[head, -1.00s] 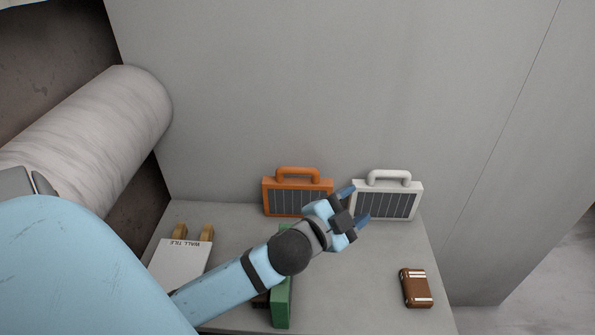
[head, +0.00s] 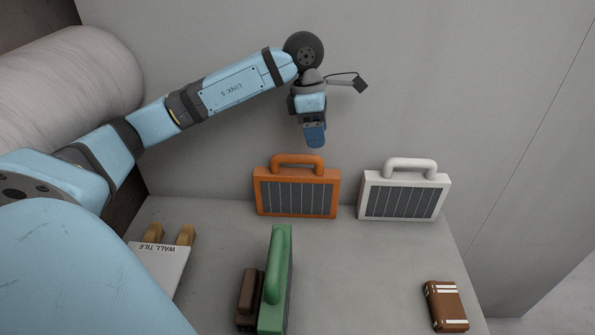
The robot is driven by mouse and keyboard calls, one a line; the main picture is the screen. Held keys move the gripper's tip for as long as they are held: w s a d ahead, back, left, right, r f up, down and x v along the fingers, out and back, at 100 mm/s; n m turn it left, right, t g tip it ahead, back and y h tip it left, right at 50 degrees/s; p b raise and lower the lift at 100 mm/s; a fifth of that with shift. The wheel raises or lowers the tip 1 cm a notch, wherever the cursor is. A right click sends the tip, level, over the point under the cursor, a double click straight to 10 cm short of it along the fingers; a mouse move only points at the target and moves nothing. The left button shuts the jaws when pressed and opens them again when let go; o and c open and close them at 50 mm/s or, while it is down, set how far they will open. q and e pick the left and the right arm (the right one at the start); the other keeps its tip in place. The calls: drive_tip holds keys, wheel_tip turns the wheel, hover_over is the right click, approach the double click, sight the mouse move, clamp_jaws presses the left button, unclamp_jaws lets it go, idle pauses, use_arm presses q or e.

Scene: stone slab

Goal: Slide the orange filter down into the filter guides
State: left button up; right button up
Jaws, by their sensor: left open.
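The orange filter (head: 297,191) stands upright on the stone slab, close to the back wall, with dark pleats in its frame and a loop handle on top. My left gripper (head: 315,143) hangs just above that handle, pointing down. It is open and empty, and a gap shows between it and the handle. It is seen edge-on, so only one blue finger shows clearly. I cannot make out the filter guides for certain. My right gripper is not in view.
A white filter (head: 403,190) stands right of the orange one. A green handled object (head: 275,290) and a dark brown block (head: 246,298) are in front. A sign marked WALL TILE (head: 158,265) is at left, a brown striped block (head: 445,306) at right. The slab's middle right (head: 370,270) is clear.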

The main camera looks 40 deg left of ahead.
use_arm(q)
drive_tip(key=r+y, duration=0.1)
drive_tip(key=y, duration=0.1)
hover_over(297, 185)
drive_tip(key=w+a, duration=0.1)
drive_tip(key=w, duration=0.1)
drive_tip(key=shift+s+a+n, duration=0.25)
drive_tip(key=shift+a+n, duration=0.05)
wheel_tip(297, 185, down, 13)
drive_tip(key=shift+f+b, duration=0.1)
drive_tip(key=shift+b, duration=0.25)
clamp_jaws()
